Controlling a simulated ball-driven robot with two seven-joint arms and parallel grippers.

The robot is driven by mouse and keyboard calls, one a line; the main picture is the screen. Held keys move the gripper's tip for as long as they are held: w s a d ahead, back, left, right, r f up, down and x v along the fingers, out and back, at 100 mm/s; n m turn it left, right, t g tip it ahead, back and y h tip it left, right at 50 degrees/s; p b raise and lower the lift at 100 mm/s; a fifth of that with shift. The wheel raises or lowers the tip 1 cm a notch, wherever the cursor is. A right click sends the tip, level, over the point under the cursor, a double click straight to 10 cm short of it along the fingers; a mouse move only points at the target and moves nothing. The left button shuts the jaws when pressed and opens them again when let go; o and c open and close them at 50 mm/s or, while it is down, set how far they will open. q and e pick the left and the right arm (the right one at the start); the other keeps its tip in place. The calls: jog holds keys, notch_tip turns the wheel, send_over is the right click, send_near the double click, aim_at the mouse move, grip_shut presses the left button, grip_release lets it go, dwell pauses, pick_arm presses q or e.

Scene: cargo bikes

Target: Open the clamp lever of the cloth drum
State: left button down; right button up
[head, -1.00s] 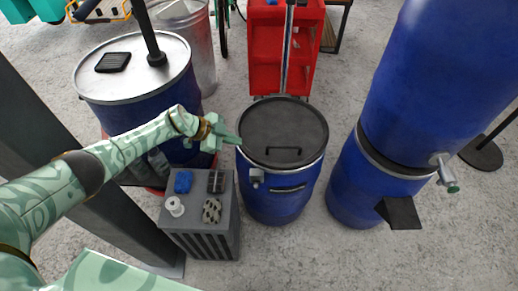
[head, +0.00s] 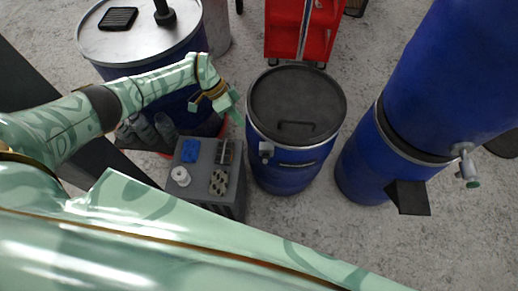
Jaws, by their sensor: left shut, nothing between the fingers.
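The cloth drum is the blue drum (head: 284,179) with a black lid (head: 297,98) in the middle of the head view. A dark handle lies across its lid. The clamp lever (head: 266,150) shows as a small grey fitting on the front left of the rim band. My left gripper (head: 238,112) is shut and empty, left of the drum's rim and up and left of the lever, apart from the lever. My right gripper is not in view.
Blue stacked drums (head: 385,160) with a tap stand at right. A red cart (head: 310,40) is behind.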

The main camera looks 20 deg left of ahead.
aim_at(265, 160)
pick_arm(q)
jog(key=s+d+r+b+x, duration=0.1)
jog(key=s+b+x, duration=0.1)
jog(key=x, duration=1)
jog(key=shift+s+d+f+b, duration=0.25)
jog(key=shift+s+f+b, duration=0.1)
jog(key=shift+b, duration=0.4)
